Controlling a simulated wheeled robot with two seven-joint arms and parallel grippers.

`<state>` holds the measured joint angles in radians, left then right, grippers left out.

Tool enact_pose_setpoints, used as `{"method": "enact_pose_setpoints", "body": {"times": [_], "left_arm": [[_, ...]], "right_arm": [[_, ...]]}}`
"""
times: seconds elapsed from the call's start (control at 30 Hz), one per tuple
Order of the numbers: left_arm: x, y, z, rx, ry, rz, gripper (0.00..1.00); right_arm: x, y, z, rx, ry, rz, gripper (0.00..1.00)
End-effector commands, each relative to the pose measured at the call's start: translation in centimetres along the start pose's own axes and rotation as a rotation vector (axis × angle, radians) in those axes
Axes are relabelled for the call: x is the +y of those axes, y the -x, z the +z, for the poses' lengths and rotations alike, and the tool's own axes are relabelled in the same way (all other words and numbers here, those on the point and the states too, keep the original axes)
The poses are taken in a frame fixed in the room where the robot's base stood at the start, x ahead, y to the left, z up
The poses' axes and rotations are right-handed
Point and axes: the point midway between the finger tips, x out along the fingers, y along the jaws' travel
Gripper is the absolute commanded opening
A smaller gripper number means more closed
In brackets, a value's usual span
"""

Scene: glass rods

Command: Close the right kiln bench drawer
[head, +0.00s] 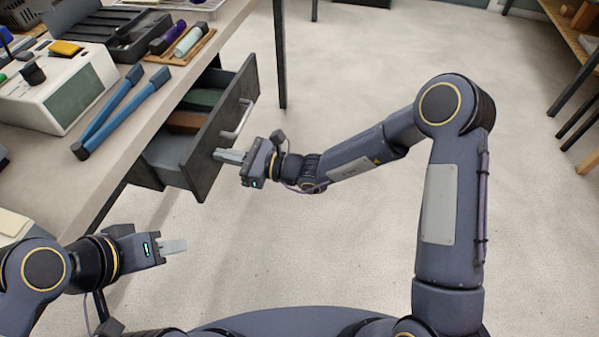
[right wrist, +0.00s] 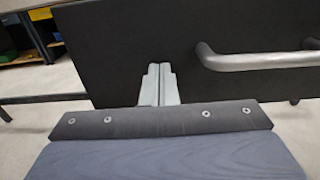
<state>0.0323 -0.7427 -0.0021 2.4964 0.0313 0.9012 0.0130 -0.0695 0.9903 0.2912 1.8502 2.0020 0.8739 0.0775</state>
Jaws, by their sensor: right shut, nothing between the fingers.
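The right kiln bench drawer (head: 213,142) is pulled out from under the bench, with its dark front panel and silver bar handle (head: 238,120) facing my right arm. Inside it lie a green block and a brown block. My right gripper (head: 230,156) is shut and empty, its fingertips at or very near the drawer front, below the handle in the head view. In the right wrist view the shut fingers (right wrist: 158,85) point at the dark panel, left of the handle (right wrist: 255,60); contact cannot be told. My left gripper (head: 172,247) is away from the drawer, its fingers apparently together.
The bench top (head: 150,115) holds blue-handled tongs (head: 120,110), a white box device (head: 60,90), a black tray (head: 115,35) and a wooden tray with rods (head: 180,45). A bench leg (head: 280,60) stands beyond the drawer. The floor around my right arm is clear.

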Motion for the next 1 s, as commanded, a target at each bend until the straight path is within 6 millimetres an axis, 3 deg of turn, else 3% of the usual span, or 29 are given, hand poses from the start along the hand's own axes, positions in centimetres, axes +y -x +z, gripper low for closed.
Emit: {"method": "enact_pose_setpoints", "body": {"times": [0.2,0.4,0.63,1.0], "left_arm": [[-0.4,-0.9,0.5,0.000,0.000,0.000,0.36],[-0.6,-1.3,0.7,0.000,0.000,0.000,0.36],[-0.7,-1.5,0.7,0.000,0.000,0.000,0.36],[-0.7,-1.5,0.7,0.000,0.000,0.000,0.36]], "right_arm": [[0.1,-5.2,-0.1,-0.002,0.001,0.002,0.00],[0.1,-8.2,-0.1,-0.001,0.000,0.001,0.00],[0.0,-9.8,0.0,0.000,0.000,0.000,0.00],[0.0,-10.2,0.2,-0.004,0.001,0.000,0.00]]}}
